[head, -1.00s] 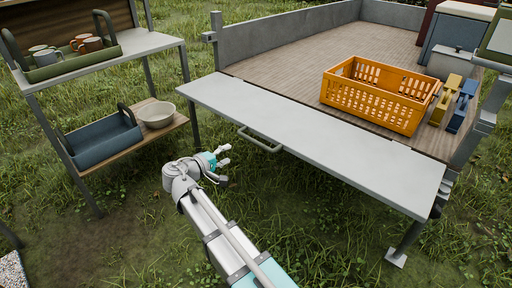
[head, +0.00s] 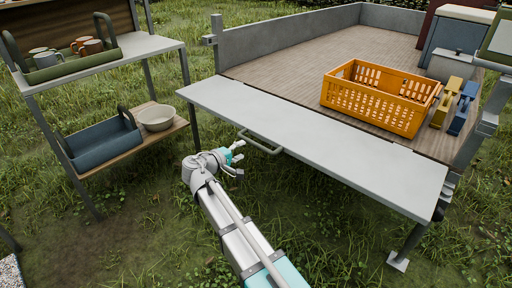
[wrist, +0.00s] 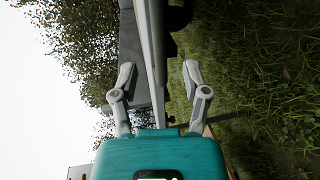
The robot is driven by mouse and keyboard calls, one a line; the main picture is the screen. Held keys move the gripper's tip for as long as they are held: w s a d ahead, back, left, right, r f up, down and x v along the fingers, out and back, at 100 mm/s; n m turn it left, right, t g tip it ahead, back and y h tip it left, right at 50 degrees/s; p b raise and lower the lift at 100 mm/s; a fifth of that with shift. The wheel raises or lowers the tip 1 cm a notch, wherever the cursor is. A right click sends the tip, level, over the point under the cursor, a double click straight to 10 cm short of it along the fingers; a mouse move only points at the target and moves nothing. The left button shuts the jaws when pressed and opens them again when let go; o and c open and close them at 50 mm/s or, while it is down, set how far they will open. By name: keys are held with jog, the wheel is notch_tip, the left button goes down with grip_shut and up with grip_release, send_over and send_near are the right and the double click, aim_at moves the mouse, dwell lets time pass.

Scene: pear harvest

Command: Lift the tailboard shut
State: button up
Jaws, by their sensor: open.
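The tailboard (head: 310,137) is a long light-grey panel lowered flat, level with the trailer bed. A grey bar handle (head: 260,142) sticks out from its front edge. My gripper (head: 238,158) is open and empty, just left of and slightly below the handle in the head view, apart from it. In the wrist view, the open fingers of my gripper (wrist: 159,72) stand either side of a pale strip (wrist: 153,50), which looks like the tailboard seen edge-on. I cannot clearly make out the handle there.
An orange crate (head: 340,98) stands on the trailer bed (head: 300,58) behind the tailboard, with yellow and blue tools beside it. A shelf (head: 150,45) with mugs, a blue tray (head: 100,145) and a bowl (head: 157,117) stands left. Grass lies open in front.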

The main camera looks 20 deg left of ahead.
aim_at(253, 145)
jog(key=b+x, duration=0.1)
jog(key=x, duration=0.6)
jog(key=shift+w+d+f, duration=0.1)
jog(key=shift+w, duration=0.05)
